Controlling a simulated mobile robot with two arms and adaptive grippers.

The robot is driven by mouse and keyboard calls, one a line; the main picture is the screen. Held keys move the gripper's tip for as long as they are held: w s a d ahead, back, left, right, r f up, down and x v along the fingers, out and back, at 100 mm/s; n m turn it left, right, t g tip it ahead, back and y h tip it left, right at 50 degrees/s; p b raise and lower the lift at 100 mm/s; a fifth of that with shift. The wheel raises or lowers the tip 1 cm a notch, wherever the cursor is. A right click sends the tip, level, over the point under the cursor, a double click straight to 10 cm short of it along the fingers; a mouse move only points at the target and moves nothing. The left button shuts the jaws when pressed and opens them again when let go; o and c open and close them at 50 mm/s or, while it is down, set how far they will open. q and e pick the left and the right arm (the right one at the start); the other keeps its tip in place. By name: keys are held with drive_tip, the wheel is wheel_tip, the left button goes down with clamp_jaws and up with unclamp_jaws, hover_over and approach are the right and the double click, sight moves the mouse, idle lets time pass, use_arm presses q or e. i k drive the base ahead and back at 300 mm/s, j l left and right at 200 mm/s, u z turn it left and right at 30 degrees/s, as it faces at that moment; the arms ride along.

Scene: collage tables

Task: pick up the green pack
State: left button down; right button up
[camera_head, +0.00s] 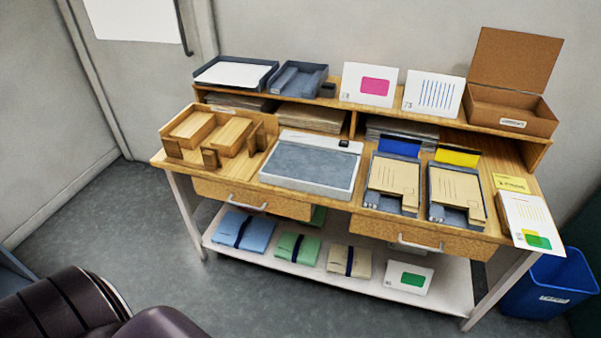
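The green pack (297,248) lies on the white lower shelf under the desk, wrapped by a dark vertical band. It sits between a blue pack (245,232) on its left and a beige pack (349,261) on its right, apart from both. A second small green item (318,216) shows partly behind it, mostly hidden by the drawer above. Neither of my grippers is in view.
The wooden desk (228,188) overhangs the lower shelf (431,297), with two drawers (250,197) above the packs. A white card with a green patch (409,278) lies right on the shelf. A blue bin (551,285) stands right. The floor (270,300) in front looks clear.

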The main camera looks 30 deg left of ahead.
sight(293, 247)
drive_tip(key=j+u, duration=0.2)
drive_tip(key=u, duration=0.8)
drive_tip(key=i+l, duration=0.05)
